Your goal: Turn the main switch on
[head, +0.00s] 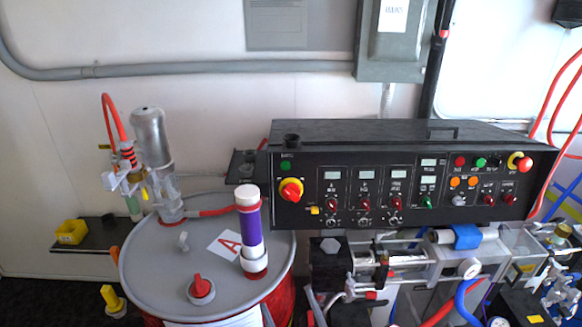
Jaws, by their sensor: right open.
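The main switch (290,190) is a red rotary knob on a round yellow plate, at the left end of the black control panel (300,211). Nothing covers it, and its exact setting is too small to read. My left gripper is not in view.
A grey drum lid (150,250) with a purple-and-white cylinder (250,230) stands left of the panel. A red-and-yellow button (519,162) sits at the panel's right end. Hoses and fittings crowd the lower right. The space before the switch looks clear.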

